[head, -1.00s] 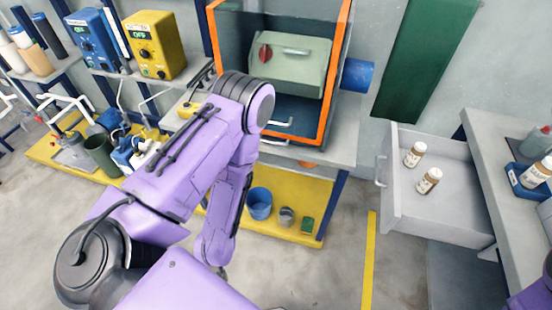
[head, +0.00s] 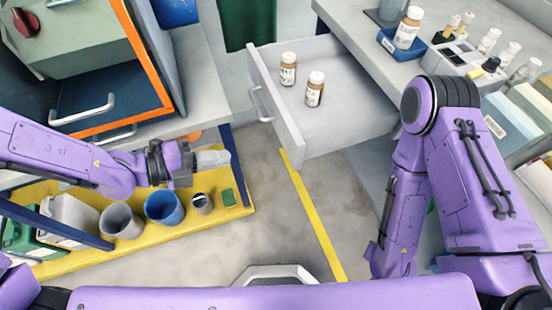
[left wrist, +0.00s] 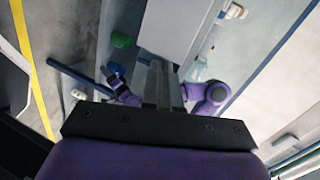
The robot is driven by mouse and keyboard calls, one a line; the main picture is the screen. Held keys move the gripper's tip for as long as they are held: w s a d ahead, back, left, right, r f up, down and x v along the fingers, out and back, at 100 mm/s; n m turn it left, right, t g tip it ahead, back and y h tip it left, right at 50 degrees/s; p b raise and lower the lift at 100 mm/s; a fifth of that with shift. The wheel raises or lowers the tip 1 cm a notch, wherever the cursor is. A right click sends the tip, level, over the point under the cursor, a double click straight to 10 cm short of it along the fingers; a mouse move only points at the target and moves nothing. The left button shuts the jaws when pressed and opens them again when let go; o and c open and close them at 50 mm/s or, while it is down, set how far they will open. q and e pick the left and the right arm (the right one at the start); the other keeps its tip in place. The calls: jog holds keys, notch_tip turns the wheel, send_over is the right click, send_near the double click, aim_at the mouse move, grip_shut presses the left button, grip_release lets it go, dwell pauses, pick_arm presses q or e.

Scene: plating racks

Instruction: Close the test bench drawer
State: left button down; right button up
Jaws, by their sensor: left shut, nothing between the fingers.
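The test bench drawer (head: 345,125) stands pulled out from under the bench on the right in the head view. Its front panel faces left and carries a pale bar handle (head: 260,104). Two brown bottles with white caps, one (head: 288,69) behind the other (head: 314,89), stand upright inside. My left gripper (head: 214,158) is shut and empty, left of and nearer than the handle, apart from it. In the left wrist view the shut fingers (left wrist: 160,85) point toward a grey box-like surface, probably the drawer. My right arm is at the right; its gripper is hidden.
The bench top (head: 375,60) holds several bottles and a blue holder (head: 400,45). At left, an orange-framed cabinet stands above a yellow shelf (head: 130,245) with buckets and cans. Open floor with a yellow line (head: 312,215) lies between shelf and drawer.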

pick_arm(q)
jog(key=m, duration=0.2)
send_near(290, 147)
jog(key=shift+g, duration=0.3)
jog(key=x, duration=0.6)
jog(key=shift+w+d, duration=0.2)
